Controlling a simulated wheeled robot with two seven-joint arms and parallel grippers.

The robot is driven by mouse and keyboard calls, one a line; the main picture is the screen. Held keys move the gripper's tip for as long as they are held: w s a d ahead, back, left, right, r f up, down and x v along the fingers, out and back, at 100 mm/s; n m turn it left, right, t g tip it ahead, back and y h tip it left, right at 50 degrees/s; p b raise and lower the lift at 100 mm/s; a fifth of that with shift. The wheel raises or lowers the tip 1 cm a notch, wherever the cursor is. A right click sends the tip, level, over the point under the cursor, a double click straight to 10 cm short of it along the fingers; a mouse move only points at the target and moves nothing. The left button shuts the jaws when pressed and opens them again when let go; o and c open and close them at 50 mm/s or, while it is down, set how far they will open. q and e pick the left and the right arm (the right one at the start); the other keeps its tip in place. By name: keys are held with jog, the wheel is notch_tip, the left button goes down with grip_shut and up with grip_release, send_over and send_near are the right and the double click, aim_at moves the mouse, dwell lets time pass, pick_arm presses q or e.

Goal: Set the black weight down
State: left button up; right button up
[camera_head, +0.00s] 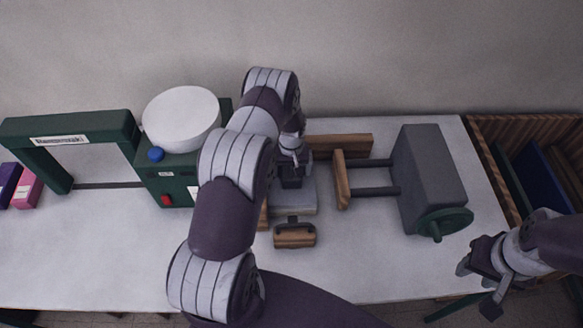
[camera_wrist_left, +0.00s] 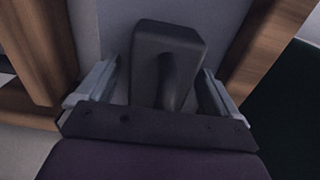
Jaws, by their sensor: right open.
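The black weight (camera_wrist_left: 165,50) is a dark block with a raised handle, upright between my left gripper's fingers in the left wrist view. My left gripper (camera_wrist_left: 163,80) has its fingers spread, with a gap beside the weight on the left; contact on the right is unclear. In the head view my left gripper (camera_head: 291,172) is over a grey block (camera_head: 296,209) between wooden boards, and my arm hides part of this spot. The weight seems to rest on the grey surface. My right gripper (camera_head: 478,275) is open and empty, off the table's right front corner.
A press with a grey block (camera_head: 436,170), green wheel (camera_head: 444,222) and wooden jaws (camera_head: 342,180) stands to the right. A green scale with a white bowl (camera_head: 181,118) and a green arch (camera_head: 67,132) stand left. A wooden brush-like block (camera_head: 295,235) lies in front.

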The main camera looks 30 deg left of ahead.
pick_arm(q)
jog(key=shift+r, duration=0.1)
jog(key=shift+r, duration=0.15)
notch_tip(320, 180, up, 10)
jog(key=b, duration=0.3)
jog(key=shift+r+b, duration=0.25)
jog(key=shift+b, duration=0.15)
jog(key=s+d+r+m, duration=0.4)
jog(key=s+d+r, duration=0.4)
jog(key=r, duration=0.1)
jog(key=s+d+m+t+b, duration=0.1)
jog(key=s+d+m+b, duration=0.1)
jog(key=s, duration=1)
jog(key=shift+d+m+b, duration=0.3)
jog(key=shift+d+b, duration=0.25)
jog(key=shift+d, duration=0.45)
